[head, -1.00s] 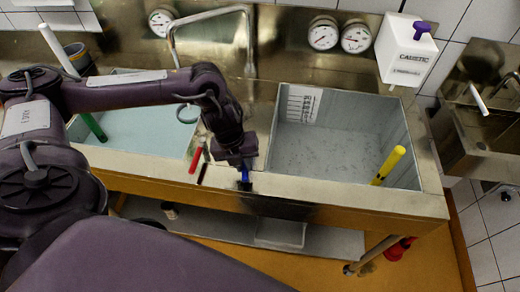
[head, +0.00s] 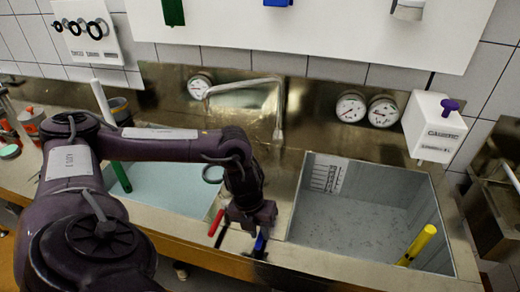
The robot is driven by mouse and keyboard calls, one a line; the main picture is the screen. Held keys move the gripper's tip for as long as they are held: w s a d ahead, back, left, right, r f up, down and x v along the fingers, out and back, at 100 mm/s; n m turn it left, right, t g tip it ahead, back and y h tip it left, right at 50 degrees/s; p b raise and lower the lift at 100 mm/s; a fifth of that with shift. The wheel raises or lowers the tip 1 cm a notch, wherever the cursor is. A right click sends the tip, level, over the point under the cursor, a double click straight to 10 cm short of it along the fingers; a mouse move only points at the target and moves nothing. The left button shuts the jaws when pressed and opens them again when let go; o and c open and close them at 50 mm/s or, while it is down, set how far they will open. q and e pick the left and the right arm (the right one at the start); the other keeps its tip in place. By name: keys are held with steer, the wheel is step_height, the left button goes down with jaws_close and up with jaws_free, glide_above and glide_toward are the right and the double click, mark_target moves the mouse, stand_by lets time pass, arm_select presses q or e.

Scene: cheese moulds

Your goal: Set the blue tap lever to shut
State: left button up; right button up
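The blue tap lever (head: 260,243) stands at the front rim of the sink bench, between the two basins. It points up, slightly tilted, and its upper end is partly hidden by my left gripper. A red lever (head: 216,223) is to its left, with a dark lever close by. My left gripper (head: 261,229) points down right at the top of the blue lever. I cannot tell whether its fingers touch the lever or are closed on it. My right gripper is not in view.
The right basin (head: 345,215) holds a yellow-handled tool (head: 417,245); the left basin (head: 170,190) holds a green and white one (head: 121,177). A faucet (head: 279,105) and gauges (head: 351,107) are behind. A caustic dispenser (head: 437,125) hangs at right.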

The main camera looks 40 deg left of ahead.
arm_select(q)
steer(key=o, duration=0.3)
steer(key=shift+r, duration=0.1)
steer(key=shift+a+r, duration=0.1)
steer(key=shift+r, duration=0.25)
steer(key=r, duration=0.2)
steer(key=a+r+b, duration=0.1)
steer(key=r, duration=0.3)
steer(key=shift+s+a+r, duration=0.15)
steer(key=shift+s+r, duration=0.2)
steer(key=shift+r, duration=0.05)
